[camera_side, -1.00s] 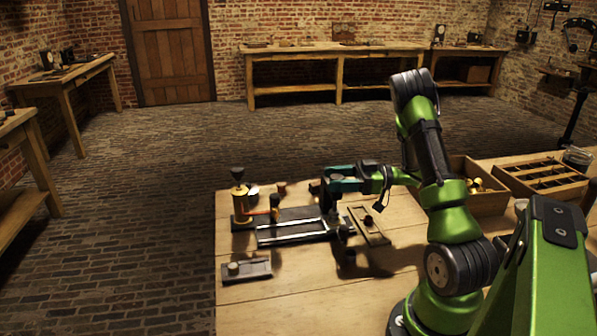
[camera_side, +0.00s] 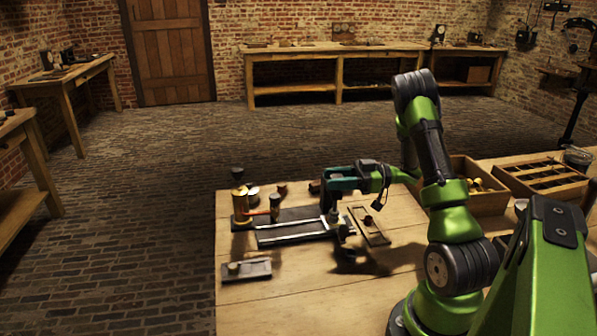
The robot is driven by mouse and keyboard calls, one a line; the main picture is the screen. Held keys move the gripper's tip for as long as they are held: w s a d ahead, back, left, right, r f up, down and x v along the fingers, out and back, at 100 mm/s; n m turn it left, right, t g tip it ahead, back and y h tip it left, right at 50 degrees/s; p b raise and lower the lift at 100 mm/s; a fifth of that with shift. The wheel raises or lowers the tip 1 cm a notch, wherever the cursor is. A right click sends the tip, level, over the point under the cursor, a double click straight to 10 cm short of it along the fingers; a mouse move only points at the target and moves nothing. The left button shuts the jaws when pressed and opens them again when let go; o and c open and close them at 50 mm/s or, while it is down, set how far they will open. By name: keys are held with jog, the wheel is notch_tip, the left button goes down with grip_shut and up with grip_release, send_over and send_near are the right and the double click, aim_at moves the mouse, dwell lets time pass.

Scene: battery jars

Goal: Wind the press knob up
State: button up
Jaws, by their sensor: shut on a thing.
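My gripper (camera_side: 327,205) points down over the right end of the dark press fixture (camera_side: 290,216) with its pale rails. It is shut on the press knob, which is mostly hidden between the dark fingers. A small pale part (camera_side: 333,216) shows just below the fingertips. An orange-red bar (camera_side: 261,212) reaches from the cylinder toward a dark upright piece (camera_side: 275,205).
A wooden tray (camera_side: 376,236) with a small dark-red piece lies right of the fixture. A small block plate (camera_side: 246,269) lies at front left. A wooden box (camera_side: 489,205) and a slotted crate (camera_side: 515,187) stand at right.

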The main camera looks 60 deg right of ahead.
jog(key=n+g+y, duration=0.4)
jog(key=g, duration=0.1)
jog(key=shift+d+n+g, duration=0.1)
jog(key=shift+n+g, duration=0.2)
jog(key=shift+n+g+y, duration=0.55)
jog(key=shift+n+g, duration=0.45)
jog(key=shift+g, duration=0.5)
jog(key=shift+n+g+y, duration=0.55)
jog(key=shift+n+g, duration=0.45)
jog(key=shift+g, duration=0.5)
jog(key=o, duration=0.9)
jog(key=shift+o, duration=0.2)
jog(key=r, duration=0.3)
jog(key=shift+s+a+r, duration=0.3)
jog(key=shift+s+r, duration=0.05)
jog(key=s+a+r, duration=0.1)
jog(key=s+a, duration=0.7)
jog(key=s, duration=0.4)
jog(key=shift+s+a+r, duration=0.15)
jog(key=shift+s+a, duration=0.15)
jog(key=shift+s, duration=0.05)
